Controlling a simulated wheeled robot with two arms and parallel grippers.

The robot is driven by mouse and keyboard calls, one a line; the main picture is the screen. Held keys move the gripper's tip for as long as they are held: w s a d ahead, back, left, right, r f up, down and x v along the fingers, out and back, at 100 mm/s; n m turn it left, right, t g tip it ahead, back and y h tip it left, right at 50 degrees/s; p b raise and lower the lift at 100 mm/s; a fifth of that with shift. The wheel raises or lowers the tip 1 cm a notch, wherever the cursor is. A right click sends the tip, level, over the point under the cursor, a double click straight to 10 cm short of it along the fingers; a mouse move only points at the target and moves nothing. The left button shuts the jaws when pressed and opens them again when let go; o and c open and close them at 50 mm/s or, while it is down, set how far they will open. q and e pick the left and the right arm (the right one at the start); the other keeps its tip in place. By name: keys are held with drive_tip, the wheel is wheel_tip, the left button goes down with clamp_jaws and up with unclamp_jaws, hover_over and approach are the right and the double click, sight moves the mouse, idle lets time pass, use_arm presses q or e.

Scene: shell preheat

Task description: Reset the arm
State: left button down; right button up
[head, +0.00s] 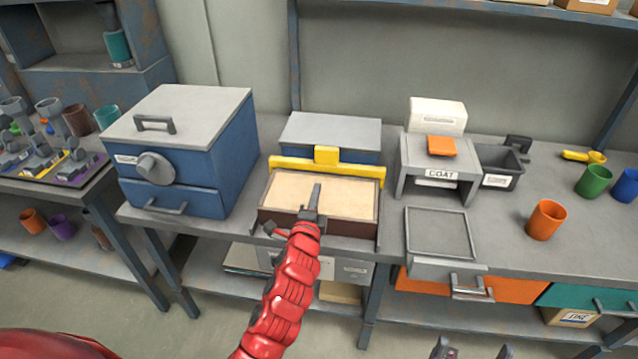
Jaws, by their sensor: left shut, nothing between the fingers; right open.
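My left arm, red, reaches up from the bottom middle of the head view. Its gripper (315,195) is shut and empty, over the front part of a shallow tray of pale sand-coloured material (345,190). I cannot tell whether the fingertips touch that surface. My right gripper (473,350) shows only as two dark fingertips at the bottom edge, apart and open, with nothing visible between them. The rest of the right arm is out of view.
A blue box with a knob (187,150) stands left of the tray. A yellow bar (327,167) lies behind it. Right are a COAT stand (437,165), a flat grey tray (438,232) and an orange cup (546,220). An orange drawer (520,293) sits below the bench edge.

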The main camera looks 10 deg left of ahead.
use_arm(q)
drive_tip(key=shift+s+f, duration=0.15)
drive_tip(key=shift+s, duration=0.3)
